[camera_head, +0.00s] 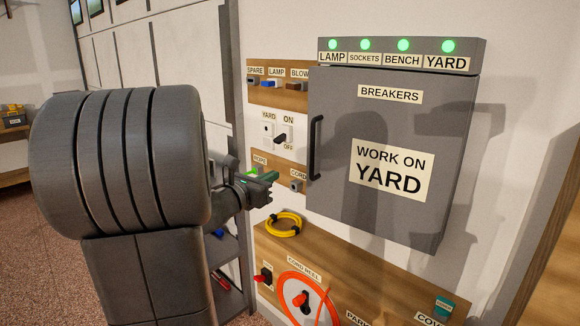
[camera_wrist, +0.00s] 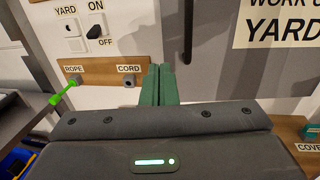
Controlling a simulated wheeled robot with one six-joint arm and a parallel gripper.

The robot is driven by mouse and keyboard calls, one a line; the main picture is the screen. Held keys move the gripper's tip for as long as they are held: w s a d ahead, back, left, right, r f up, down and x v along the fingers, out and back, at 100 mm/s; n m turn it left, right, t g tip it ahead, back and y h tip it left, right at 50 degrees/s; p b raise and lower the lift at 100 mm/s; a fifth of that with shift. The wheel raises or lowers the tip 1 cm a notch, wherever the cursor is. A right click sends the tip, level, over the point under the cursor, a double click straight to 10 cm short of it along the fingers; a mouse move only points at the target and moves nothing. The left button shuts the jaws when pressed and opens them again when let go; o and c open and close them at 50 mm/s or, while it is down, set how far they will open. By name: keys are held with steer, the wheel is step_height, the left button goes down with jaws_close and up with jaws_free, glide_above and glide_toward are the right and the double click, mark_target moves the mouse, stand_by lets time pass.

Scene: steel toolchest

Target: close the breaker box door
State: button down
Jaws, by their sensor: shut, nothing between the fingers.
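The breaker box door (camera_head: 390,125) is a grey panel marked BREAKERS and WORK ON YARD, with a black vertical handle (camera_head: 315,148) near its left edge. It lies over the box front and looks shut or nearly so; I cannot tell whether a small gap remains at the handle side. My gripper (camera_head: 268,178) is left of the door's lower left part, below the handle, apart from both. In the wrist view its green fingers (camera_wrist: 162,84) are together and empty, with the handle (camera_wrist: 188,30) beyond them, slightly right.
Above the door is a strip with green lamps (camera_head: 403,45). Left of it are the YARD switch (camera_head: 283,137) and the ROPE and CORD pegs, with a green piece (camera_wrist: 62,96) at ROPE. Below are a yellow coil (camera_head: 284,225) and an orange cord (camera_head: 283,297) on a wooden board.

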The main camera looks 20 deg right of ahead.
steer(key=s+p+x, duration=0.1)
steer(key=p+x, duration=0.2)
steer(key=x, duration=1)
steer(key=shift+d+f+g+p, duration=0.2)
steer(key=shift+d+g+p, duration=0.15)
steer(key=shift+d, duration=0.3)
steer(key=shift+m+g+h, duration=0.6)
steer(key=shift+m+g, duration=0.05)
steer(key=shift+m, duration=0.05)
steer(key=w+d+b, duration=0.1)
steer(key=w+d, duration=0.1)
steer(key=d, duration=0.1)
steer(key=shift+w, duration=0.35)
